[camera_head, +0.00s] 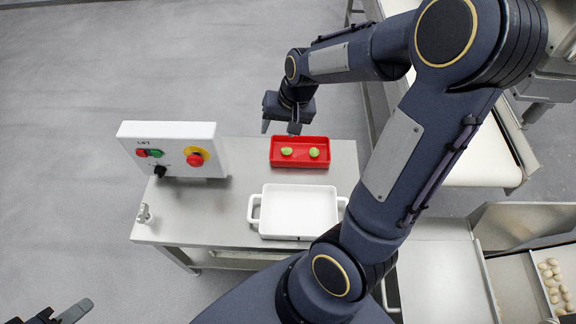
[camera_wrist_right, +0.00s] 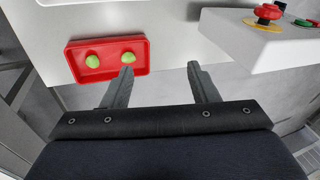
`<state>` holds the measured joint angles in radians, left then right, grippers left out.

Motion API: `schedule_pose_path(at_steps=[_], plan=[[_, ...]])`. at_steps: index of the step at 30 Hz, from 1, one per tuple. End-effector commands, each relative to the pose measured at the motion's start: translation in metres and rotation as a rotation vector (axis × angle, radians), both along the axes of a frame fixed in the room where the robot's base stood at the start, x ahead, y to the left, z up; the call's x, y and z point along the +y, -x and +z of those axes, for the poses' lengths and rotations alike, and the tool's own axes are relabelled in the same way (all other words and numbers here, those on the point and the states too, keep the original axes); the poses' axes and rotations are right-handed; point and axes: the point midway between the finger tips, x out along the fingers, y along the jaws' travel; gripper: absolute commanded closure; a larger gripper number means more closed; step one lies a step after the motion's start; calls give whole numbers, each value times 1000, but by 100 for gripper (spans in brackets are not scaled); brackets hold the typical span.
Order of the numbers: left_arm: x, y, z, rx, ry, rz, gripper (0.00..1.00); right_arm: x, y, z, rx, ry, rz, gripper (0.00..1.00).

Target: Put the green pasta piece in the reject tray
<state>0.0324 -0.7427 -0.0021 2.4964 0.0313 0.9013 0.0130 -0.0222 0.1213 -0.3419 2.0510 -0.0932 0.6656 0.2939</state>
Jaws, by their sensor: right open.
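The red reject tray (camera_head: 272,160) sits near the far edge of the steel table, with two green pasta pieces (camera_head: 287,151) (camera_head: 314,152) lying in it, apart from each other. In the right wrist view the red tray (camera_wrist_right: 75,62) and both green pieces (camera_wrist_right: 92,61) (camera_wrist_right: 127,57) show at upper left. My right gripper (camera_head: 280,127) is open and empty, just beyond the tray's far left corner. In the wrist view its spread fingers (camera_wrist_right: 160,70) have nothing between them. Part of my left gripper (camera_head: 62,314) shows at the bottom left corner; its jaws are not clear.
A white two-handled dish (camera_head: 298,211), looking empty, stands nearer than the tray. A white control box (camera_head: 172,150) with buttons stands at the table's left. My right arm covers much of the right side. Pale pasta pieces (camera_head: 552,275) lie in a container at far right.

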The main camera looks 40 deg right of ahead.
Motion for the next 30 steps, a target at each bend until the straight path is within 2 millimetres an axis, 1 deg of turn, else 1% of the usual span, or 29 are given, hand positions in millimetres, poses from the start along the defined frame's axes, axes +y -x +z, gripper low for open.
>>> schedule_pose_path(at_steps=[1,2,3,5,6,9,12,15,18,26,28,30], plan=[[0,0,0,0,0,0,64,13,18,23,-53,-32,37,46],[0,0,0,0,0,0,64,22,29,34,-76,-47,65,46],[0,0,0,0,0,0,64,33,45,47,-110,-61,104,46],[0,0,0,0,0,0,64,48,69,64,-160,-73,163,46],[0,0,0,0,0,0,64,57,84,72,-190,-74,201,46],[0,0,0,0,0,0,64,77,119,83,-254,-62,287,46],[0,0,0,0,0,0,64,91,144,86,-298,-41,349,46],[0,0,0,0,0,0,64,98,158,84,-320,-23,387,46],[0,0,0,0,0,0,64,101,164,84,-331,-13,403,46],[0,0,0,0,0,0,64,102,164,84,-331,-13,404,46],[0,0,6,0,0,0,64,101,164,90,-331,-14,404,46],[0,0,18,0,0,0,64,101,164,102,-331,-14,403,46]])
